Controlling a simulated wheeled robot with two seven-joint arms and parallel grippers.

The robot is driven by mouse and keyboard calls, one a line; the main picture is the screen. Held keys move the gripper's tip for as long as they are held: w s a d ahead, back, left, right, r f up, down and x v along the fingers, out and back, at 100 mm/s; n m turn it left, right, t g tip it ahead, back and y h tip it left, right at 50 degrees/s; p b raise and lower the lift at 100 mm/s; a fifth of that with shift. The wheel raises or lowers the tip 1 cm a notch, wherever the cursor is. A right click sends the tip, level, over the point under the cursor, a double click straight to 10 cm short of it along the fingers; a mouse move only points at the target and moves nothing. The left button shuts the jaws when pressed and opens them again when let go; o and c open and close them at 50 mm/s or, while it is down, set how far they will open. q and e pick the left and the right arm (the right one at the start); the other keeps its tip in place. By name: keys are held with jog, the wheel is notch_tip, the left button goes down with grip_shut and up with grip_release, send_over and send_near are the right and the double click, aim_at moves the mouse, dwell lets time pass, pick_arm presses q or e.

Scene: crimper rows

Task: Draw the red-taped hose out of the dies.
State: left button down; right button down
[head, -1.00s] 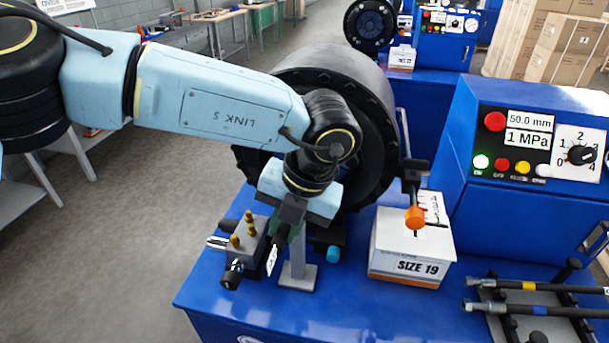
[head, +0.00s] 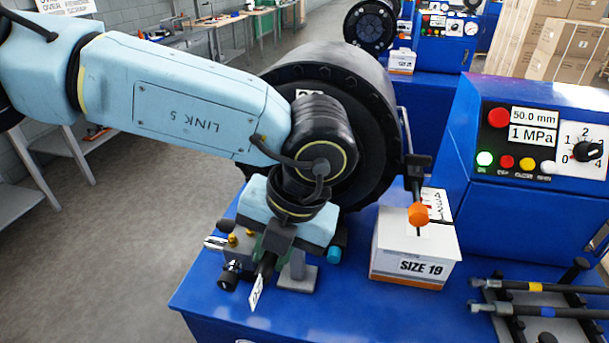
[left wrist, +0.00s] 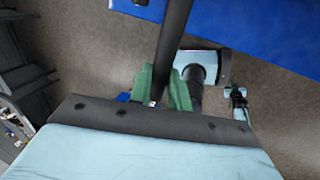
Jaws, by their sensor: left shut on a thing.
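The big black round crimper head (head: 300,73) stands on the blue machine; my left arm covers its middle, so I cannot see the dies. My left gripper (head: 268,252) is in front of the head, low over the machine's front left part. In the left wrist view its green fingers (left wrist: 163,88) are shut on a black hose (left wrist: 176,30), which runs up out of that view. No red tape is visible. My right gripper is not in view.
A metal block with brass fittings (head: 238,250) sits close left of the gripper. A SIZE 19 box (head: 410,262) and an orange-ended stop rod (head: 418,214) are to the right. More hoses (head: 535,310) lie on a rack at the lower right. Floor is open at left.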

pick_arm(q)
jog(key=shift+s+a, duration=0.1)
jog(key=shift+s, duration=0.2)
grip_release()
dwell(0.6)
dwell(0.4)
jog(key=shift+p+v, duration=0.95)
jog(key=shift+v, duration=2.55)
jog(key=shift+f, duration=0.1)
